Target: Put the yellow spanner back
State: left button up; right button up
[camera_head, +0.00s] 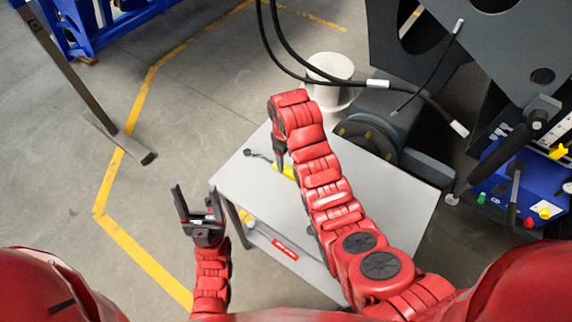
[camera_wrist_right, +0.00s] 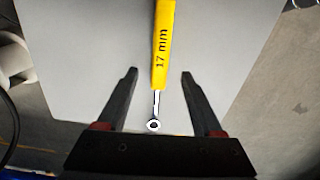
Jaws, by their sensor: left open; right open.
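The yellow spanner (camera_wrist_right: 163,42), marked "17 mm", lies over the grey table top in the right wrist view. Its small metal ring end points toward my right gripper (camera_wrist_right: 160,72), and its other end is cut off. The gripper's two fingers are apart, one on each side of the spanner, not closed on it. In the head view, part of the yellow spanner (camera_head: 283,171) shows beneath my right gripper (camera_head: 281,160), partly hidden by the arm. My left gripper (camera_head: 197,194) is open and empty, left of the table.
A white cylinder (camera_head: 330,75) and the dark chassis (camera_head: 480,45) with hanging cables stand behind. A blue tool panel (camera_head: 530,185) is at right. The floor at left is mostly clear, except a metal post (camera_head: 75,80).

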notch_tip(320, 180, up, 13)
jog(key=p, duration=1)
jog(key=shift+a, duration=0.1)
